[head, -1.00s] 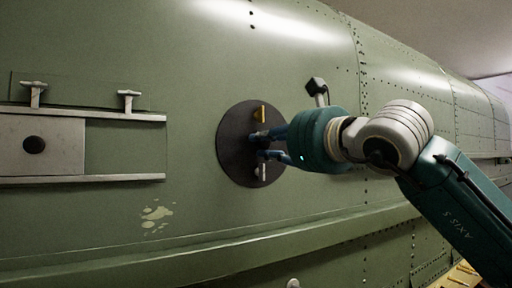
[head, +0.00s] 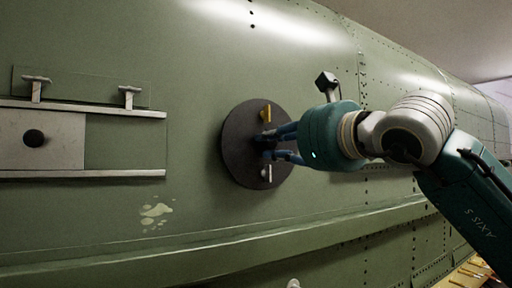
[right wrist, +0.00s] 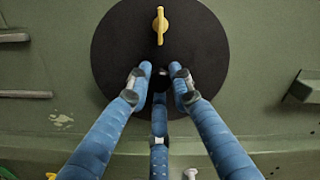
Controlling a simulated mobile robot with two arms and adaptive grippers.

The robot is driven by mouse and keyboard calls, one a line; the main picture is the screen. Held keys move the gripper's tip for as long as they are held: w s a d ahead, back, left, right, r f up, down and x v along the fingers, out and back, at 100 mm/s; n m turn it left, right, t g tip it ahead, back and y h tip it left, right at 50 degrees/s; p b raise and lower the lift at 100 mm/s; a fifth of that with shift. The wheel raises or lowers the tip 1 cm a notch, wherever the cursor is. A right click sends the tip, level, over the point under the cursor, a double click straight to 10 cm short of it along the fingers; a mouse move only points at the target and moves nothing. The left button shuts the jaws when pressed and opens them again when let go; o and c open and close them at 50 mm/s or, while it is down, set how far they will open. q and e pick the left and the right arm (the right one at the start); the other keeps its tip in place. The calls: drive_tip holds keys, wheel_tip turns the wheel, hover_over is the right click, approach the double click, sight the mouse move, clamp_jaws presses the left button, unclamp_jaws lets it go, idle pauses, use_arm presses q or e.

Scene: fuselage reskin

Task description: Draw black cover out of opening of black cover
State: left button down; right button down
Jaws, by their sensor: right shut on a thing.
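The black cover (head: 240,150) is a round dark disc on the green fuselage wall, in the middle of the head view. It fills the upper middle of the right wrist view (right wrist: 115,50). A yellow handle (head: 266,113) sits on its upper part and a pale handle (head: 266,172) on its lower part. My right gripper (head: 267,144) is shut at the middle of the cover, its blue fingers around a small dark knob (right wrist: 162,78). The opening behind the cover is hidden, and any gap between them is hard to tell. My left gripper is not in view.
A pale sliding plate (head: 60,140) with a dark knob sits between two rails (head: 125,175) at the left. A long ledge (head: 200,250) runs along the wall below the cover. The wall between plate and cover is clear.

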sight(273, 142)
drive_tip(key=shift+s+d+r, duration=0.1)
drive_tip(key=shift+s+r, duration=0.05)
drive_tip(key=shift+s, duration=0.1)
drive_tip(key=shift+b+v, duration=0.8)
drive_tip(key=shift+v, duration=0.3)
drive_tip(key=shift+s+d, duration=0.2)
drive_tip(key=shift+s, duration=0.05)
drive_tip(key=shift+w, duration=0.1)
